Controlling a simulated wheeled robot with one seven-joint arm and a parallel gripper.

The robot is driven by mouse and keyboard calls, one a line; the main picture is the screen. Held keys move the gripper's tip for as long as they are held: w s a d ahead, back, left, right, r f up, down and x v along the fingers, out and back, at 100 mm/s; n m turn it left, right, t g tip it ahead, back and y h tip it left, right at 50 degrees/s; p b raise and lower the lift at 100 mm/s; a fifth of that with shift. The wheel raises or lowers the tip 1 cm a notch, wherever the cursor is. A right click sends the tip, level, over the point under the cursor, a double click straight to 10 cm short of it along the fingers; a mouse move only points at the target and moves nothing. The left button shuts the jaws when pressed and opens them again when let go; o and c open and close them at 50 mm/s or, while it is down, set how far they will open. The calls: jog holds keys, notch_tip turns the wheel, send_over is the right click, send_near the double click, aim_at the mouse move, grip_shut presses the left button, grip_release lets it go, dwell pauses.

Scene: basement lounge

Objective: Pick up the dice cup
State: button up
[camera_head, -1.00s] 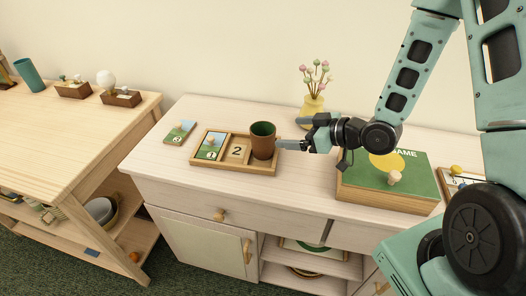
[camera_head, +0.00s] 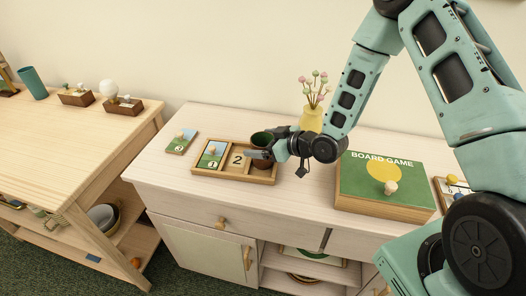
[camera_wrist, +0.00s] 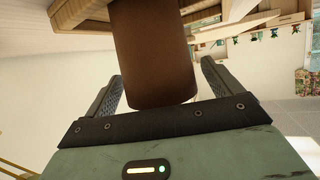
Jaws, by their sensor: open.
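The dice cup (camera_head: 261,139) is brown outside and green inside. It stands upright in the right compartment of a wooden tray (camera_head: 232,178) on the cabinet top. My gripper (camera_head: 262,153) is at the cup and hides part of it in the head view. In the wrist view the brown cup (camera_wrist: 152,55) fills the space between the two open fingers of my gripper (camera_wrist: 160,88), with a gap visible near the left finger.
A numbered card tile (camera_head: 181,142) lies left of the tray. A yellow vase with flowers (camera_head: 312,118) stands behind my gripper. A board game box (camera_head: 360,205) lies to the right. The wooden table (camera_head: 60,145) on the left holds several small items.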

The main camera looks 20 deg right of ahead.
jog(key=c, duration=1.1)
jog(key=shift+r, duration=0.1)
